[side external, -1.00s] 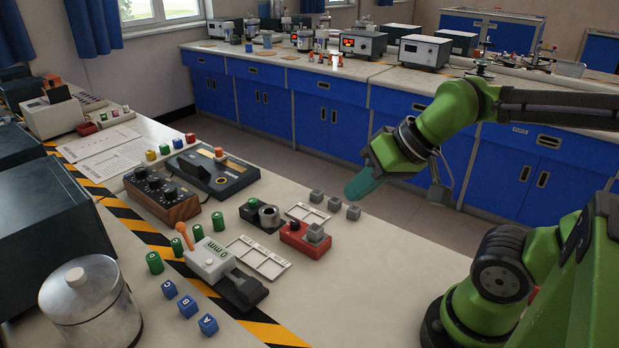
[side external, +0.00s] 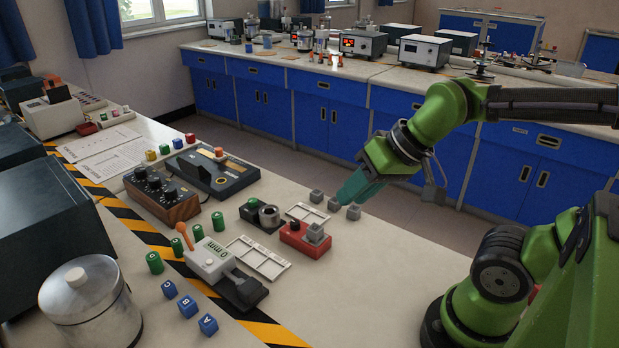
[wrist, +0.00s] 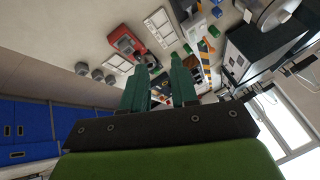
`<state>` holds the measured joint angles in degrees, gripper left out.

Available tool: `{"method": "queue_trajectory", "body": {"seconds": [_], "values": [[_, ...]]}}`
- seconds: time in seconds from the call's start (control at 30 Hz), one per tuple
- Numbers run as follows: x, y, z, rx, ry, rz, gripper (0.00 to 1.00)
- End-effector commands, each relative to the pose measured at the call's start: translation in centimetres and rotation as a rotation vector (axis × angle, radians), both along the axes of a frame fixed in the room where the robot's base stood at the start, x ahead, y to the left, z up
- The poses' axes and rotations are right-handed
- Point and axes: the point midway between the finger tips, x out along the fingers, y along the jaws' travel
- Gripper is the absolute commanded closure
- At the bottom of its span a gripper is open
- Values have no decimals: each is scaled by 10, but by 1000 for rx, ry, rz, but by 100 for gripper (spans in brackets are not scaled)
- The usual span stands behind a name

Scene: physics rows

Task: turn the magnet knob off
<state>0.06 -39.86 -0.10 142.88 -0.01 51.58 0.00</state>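A red block (side external: 299,247) with a black knob (side external: 295,225) on top and a grey cube (side external: 315,233) sits on the bench. Beside it is a dark block (side external: 251,213) with a green part and a metal cylinder (side external: 269,216). I cannot tell for certain which carries the magnet knob. The red block also shows in the wrist view (wrist: 124,42). My gripper (side external: 343,197) has teal fingers and is in the air to the right of both blocks, touching neither. In the wrist view its two fingers (wrist: 161,65) stand apart with nothing held between them.
Small grey cubes (side external: 334,204) lie near my gripper. White trays (side external: 258,258) lie by the blocks. The bench's front right is clear.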

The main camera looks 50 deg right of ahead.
Motion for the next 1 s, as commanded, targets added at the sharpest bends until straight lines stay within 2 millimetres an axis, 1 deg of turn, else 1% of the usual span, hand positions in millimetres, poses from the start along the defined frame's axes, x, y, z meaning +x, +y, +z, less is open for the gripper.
{"method": "queue_trajectory", "body": {"seconds": [0.13, 0.27, 0.37, 0.5, 0.63, 0.73, 0.8, 0.87, 1.0], "values": [[32, -7, -5, -3, 106, -24, 64], [71, -17, -8, 20, 232, -118, 64], [102, -27, -15, 40, 334, -226, 64], [145, -44, -29, 61, 471, -423, 64], [178, -58, -42, 72, 564, -629, 64], [195, -66, -42, 86, 601, -786, 64], [201, -69, -34, 104, 601, -878, 64], [200, -69, -26, 120, 602, -935, 64], [196, -68, -32, 134, 620, -987, 64]]}}
